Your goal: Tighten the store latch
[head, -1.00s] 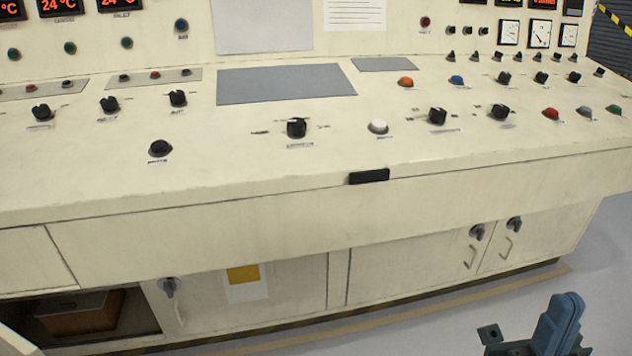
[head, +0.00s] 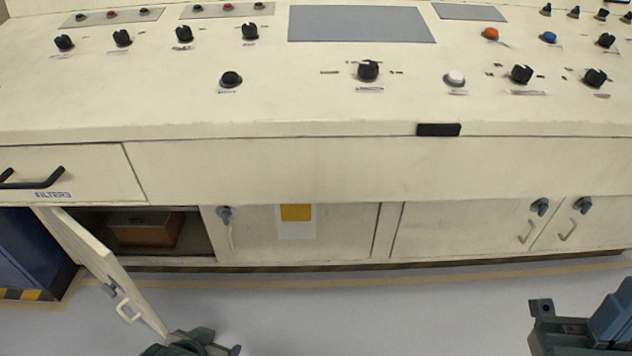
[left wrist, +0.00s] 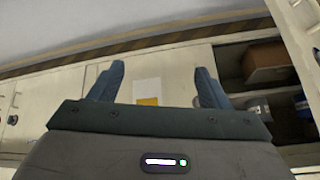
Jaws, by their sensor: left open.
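No store label is readable, so I cannot tell which is the store latch. My left gripper (head: 190,346) is partly cut off at the bottom edge, in front of the cabinets. In the left wrist view the left gripper (left wrist: 157,85) is open and empty, its fingers apart before the sheeted door. My right gripper (head: 590,322) is at the bottom right, partly cut off.
A cabinet door (head: 105,270) stands open at left, jutting over the floor near my left gripper. Its compartment holds a brown box (head: 145,228). A filters drawer (head: 60,172) is above. A blue cabinet (head: 25,255) stands far left. The middle floor is clear.

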